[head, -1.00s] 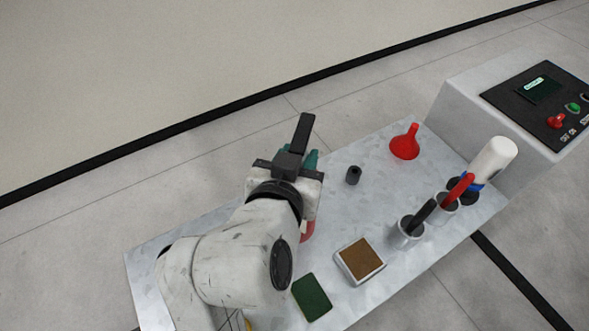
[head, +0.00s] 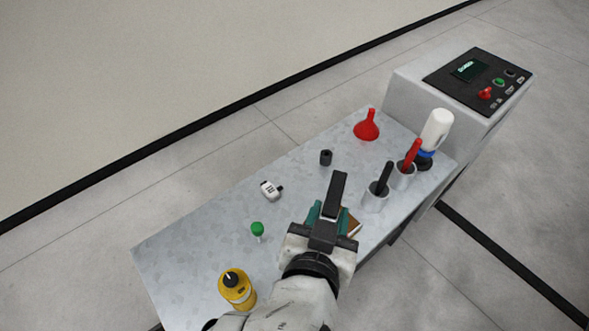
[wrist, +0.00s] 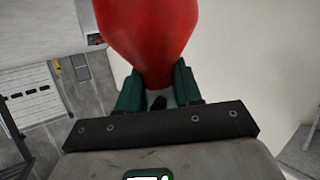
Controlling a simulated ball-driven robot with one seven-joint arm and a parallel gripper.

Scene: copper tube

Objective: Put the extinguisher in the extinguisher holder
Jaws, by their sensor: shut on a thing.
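My gripper (head: 327,213) is over the front right part of the table in the head view. In the wrist view, its green fingers (wrist: 158,88) are shut on the narrow end of a smooth red body, which looks like the extinguisher (wrist: 148,35). The rest of it runs out past the top of that view. In the head view the extinguisher is hidden by my gripper and arm. I cannot pick out an extinguisher holder in either view.
A control box (head: 415,95) stands behind.

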